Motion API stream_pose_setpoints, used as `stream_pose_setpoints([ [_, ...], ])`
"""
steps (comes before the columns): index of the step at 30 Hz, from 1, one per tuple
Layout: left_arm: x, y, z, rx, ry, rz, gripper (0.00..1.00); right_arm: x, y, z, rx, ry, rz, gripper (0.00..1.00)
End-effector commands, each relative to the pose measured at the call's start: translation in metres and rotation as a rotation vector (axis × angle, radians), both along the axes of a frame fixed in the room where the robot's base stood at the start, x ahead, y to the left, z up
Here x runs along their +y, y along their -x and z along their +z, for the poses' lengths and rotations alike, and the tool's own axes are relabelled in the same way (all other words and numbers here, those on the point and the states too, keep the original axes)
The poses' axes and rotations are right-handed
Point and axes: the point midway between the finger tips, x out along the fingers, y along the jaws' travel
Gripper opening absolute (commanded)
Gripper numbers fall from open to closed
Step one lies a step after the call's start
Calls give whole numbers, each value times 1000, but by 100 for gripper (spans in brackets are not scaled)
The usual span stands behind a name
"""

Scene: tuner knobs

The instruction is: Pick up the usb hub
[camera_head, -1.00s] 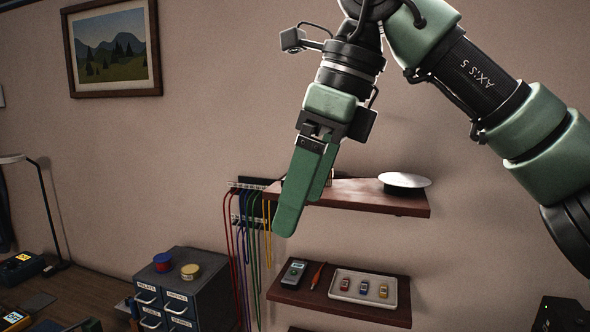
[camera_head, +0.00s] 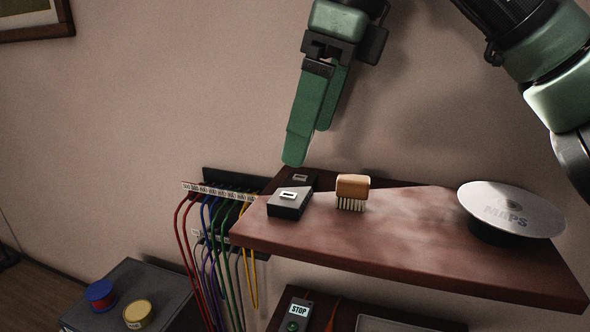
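Two small black boxes sit at the left end of the upper wooden shelf. The nearer black box (camera_head: 290,203) has a pale rectangular mark on top and may be the usb hub. The farther black box (camera_head: 301,179) has a similar mark and is partly hidden behind it. My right gripper (camera_head: 308,145) points down above the back of the shelf, near the farther box. Its green fingers stand apart, with nothing seen between them. My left gripper is not in view.
A wooden-backed brush (camera_head: 353,186) stands right of the boxes. A round "MAPS" disc (camera_head: 511,209) on a dark base sits at the shelf's right. Coloured cables (camera_head: 210,235) hang from a wall panel at left. The shelf (camera_head: 400,225) is bare between brush and disc.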

Motion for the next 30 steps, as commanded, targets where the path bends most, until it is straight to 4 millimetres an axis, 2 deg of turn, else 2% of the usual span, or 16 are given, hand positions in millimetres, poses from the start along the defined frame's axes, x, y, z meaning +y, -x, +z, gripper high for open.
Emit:
stream_pose_setpoints([
  [6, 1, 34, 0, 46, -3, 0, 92, 5, -2, -21, 1, 1, 1, 100],
  [10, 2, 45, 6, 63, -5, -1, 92, 8, -5, -34, 2, 1, 1, 100],
  [14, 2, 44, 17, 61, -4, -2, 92, 13, -9, -53, 5, 2, 1, 100],
  [18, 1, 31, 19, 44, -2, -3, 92, 17, -10, -70, 1, 1, 0, 100],
  [22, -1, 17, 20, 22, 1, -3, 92, 19, -10, -74, 1, 0, 0, 100],
  [26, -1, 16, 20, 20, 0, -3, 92, 19, -10, -75, 0, 0, 0, 100],
  [27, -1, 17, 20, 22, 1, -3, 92, 19, -10, -74, 0, 0, 0, 97],
  [30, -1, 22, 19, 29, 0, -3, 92, 19, -10, -74, 1, 0, 0, 69],
])
